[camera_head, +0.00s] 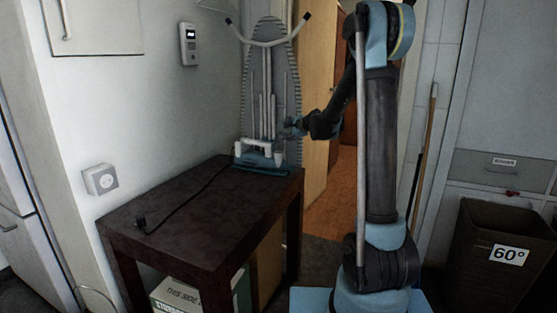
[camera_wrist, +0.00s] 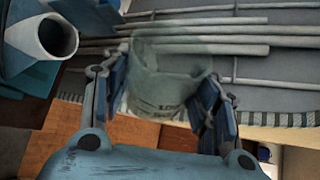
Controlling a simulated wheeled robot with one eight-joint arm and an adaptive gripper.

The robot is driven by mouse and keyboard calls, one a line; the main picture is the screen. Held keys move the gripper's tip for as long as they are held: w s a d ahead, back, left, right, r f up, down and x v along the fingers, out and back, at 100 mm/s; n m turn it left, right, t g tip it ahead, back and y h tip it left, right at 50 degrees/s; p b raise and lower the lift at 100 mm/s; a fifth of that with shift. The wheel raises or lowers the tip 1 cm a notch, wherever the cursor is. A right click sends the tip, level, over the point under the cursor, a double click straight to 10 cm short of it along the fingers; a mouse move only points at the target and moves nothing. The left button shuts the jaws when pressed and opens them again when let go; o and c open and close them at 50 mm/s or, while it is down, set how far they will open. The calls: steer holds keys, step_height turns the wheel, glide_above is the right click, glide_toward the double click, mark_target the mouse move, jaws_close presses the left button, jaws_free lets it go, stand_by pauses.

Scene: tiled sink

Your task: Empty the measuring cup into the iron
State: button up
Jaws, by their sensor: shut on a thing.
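The clear measuring cup (camera_wrist: 168,88) is between the fingers of my gripper (camera_wrist: 165,78) in the wrist view, with faint dark print on its side. My gripper is shut on it. In the head view my gripper (camera_head: 293,128) is small and dark, up and to the right of the iron; the cup is hard to make out there. The iron (camera_head: 258,158), light blue with a white handle, stands at the far end of the dark table. Part of it, with a white round end (camera_wrist: 57,36), shows at the upper left of the wrist view. The cup's contents and tilt are unclear.
The dark table (camera_head: 185,200) is mostly clear, with a black cord and plug (camera_head: 143,222) across it. An ironing board (camera_head: 268,80) leans on the wall behind the iron. A dark bin (camera_head: 505,250) stands at the right. A box (camera_head: 180,295) sits under the table.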

steer(key=shift+s+a+r+n+t+h+p, duration=0.2)
steer(key=shift+r+n+t+h+p, duration=0.1)
steer(key=shift+r+n+t+p, duration=0.45)
stand_by(0.8)
steer(key=shift+s+d+n+p, duration=0.1)
steer(key=shift+s+n+p, duration=0.4)
steer(key=shift+p, duration=0.2)
steer(key=shift+w+r+n+t+p, duration=0.25)
steer(key=shift+w+p, duration=0.15)
steer(key=shift+p, duration=0.1)
stand_by(0.6)
steer(key=shift+w+d+r+n+t+p, duration=0.1)
steer(key=shift+w+r+n+t+p, duration=0.15)
steer(key=shift+n+t+p, duration=0.2)
stand_by(0.5)
steer(key=shift+s+d+n, duration=0.1)
steer(key=shift+n, duration=0.25)
steer(key=shift+r, duration=0.1)
steer(key=shift+s+a+r+n+t, duration=0.15)
steer(key=shift+s+r+n+t, duration=0.15)
steer(key=shift+n, duration=0.3)
steer(key=shift+s+a+r+n+t, duration=0.15)
steer(key=shift+n+t, duration=0.25)
steer(key=shift+n, duration=0.2)
steer(key=shift+s+a+r+n+t, duration=0.15)
steer(key=shift+s+r+n+t, duration=0.15)
steer(key=shift+n, duration=0.3)
steer(key=shift+n+t, duration=0.25)
steer(key=shift+n, duration=0.05)
steer(key=shift+a+r, duration=0.15)
